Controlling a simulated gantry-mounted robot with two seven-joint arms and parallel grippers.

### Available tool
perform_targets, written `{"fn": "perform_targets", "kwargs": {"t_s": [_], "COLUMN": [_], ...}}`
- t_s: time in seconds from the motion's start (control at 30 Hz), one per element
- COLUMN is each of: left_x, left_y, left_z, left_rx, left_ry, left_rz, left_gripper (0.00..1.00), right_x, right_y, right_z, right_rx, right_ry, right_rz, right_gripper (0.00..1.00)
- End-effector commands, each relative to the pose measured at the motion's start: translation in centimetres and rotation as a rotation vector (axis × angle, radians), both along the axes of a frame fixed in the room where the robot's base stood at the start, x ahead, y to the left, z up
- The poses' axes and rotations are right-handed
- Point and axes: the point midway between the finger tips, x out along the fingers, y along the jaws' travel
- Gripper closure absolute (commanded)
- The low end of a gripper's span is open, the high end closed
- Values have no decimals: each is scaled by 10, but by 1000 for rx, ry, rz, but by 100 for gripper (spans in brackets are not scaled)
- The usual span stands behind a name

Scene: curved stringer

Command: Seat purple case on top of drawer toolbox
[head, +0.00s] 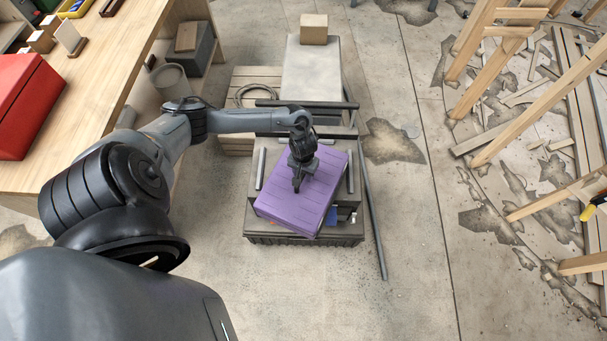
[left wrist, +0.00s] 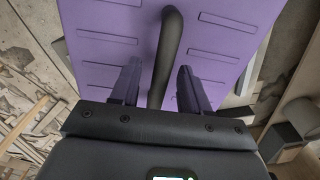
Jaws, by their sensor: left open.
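The purple case (head: 278,208) lies over the dark drawer toolbox (head: 305,240) in the head view. It is turned askew to the toolbox, and its front right corner reaches near the toolbox's front edge. I cannot tell whether it rests flat. My left gripper (head: 297,188) is above the case's middle and hides its handle there. In the left wrist view, the open fingers of the gripper (left wrist: 158,88) stand on either side of the dark handle (left wrist: 171,40), with gaps visible. The ribbed purple lid (left wrist: 225,50) is behind them. My right gripper is out of view.
A grey cart bed (head: 311,75) with a cardboard box (head: 314,29) stands behind the toolbox. A wooden workbench (head: 105,90) with a red box (head: 25,105) is at the left. Wooden framing (head: 550,95) fills the right. Floor between is mostly clear.

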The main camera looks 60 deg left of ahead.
Motion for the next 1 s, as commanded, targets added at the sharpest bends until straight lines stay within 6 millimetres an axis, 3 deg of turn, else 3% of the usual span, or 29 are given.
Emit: {"fn": "perform_targets", "kwargs": {"t_s": [0.3,0.6,1.0], "left_x": [0,0,0], "left_y": [0,0,0], "left_z": [-7,-7,-7], "left_rx": [0,0,0], "left_ry": [0,0,0], "left_rz": [-1,-1,-1], "left_gripper": [54,100,100], "right_x": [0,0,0], "right_y": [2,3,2], "right_z": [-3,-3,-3], "right_rx": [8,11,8], "right_ry": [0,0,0], "right_rz": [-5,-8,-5], "right_gripper": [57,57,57]}}
